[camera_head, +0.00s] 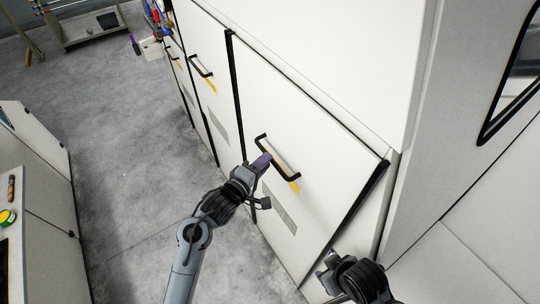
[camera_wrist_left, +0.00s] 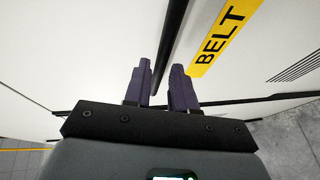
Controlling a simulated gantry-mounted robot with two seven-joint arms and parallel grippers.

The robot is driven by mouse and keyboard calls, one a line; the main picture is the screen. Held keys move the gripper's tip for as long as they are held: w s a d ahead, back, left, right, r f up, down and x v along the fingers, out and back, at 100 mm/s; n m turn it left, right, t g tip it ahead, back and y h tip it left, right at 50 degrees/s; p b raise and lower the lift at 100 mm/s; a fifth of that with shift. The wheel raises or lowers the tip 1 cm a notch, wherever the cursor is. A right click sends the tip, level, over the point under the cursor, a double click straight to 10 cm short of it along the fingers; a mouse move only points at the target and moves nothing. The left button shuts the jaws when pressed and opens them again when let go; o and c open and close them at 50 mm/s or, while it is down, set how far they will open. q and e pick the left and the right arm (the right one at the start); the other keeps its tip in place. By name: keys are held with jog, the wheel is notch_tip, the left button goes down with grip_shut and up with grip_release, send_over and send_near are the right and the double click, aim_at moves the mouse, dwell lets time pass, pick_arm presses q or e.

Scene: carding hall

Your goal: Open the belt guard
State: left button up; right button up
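The belt guard (camera_head: 325,135) is a large white panel on the machine side, with dark strips along its left and right edges. It carries a black bar handle (camera_head: 279,161) and a yellow label (camera_head: 294,187); the label reads "BELT" in the left wrist view (camera_wrist_left: 220,40). My left gripper (camera_head: 263,161) is at the handle's lower left part. In the left wrist view its two purple fingers (camera_wrist_left: 161,85) stand apart with the dark handle bar (camera_wrist_left: 170,47) between them. My right gripper (camera_head: 328,266) is by the panel's lower right corner; its fingers are unclear.
More white panels with black handles (camera_head: 201,67) run along the machine to the upper left. A grey floor aisle (camera_head: 125,150) lies open left of the machine. A white cabinet (camera_head: 50,225) with small items stands at the left edge. A cart (camera_head: 90,25) is far back.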

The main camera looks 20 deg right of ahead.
pick_arm(q)
jog(key=shift+x, duration=1.85)
grip_shut()
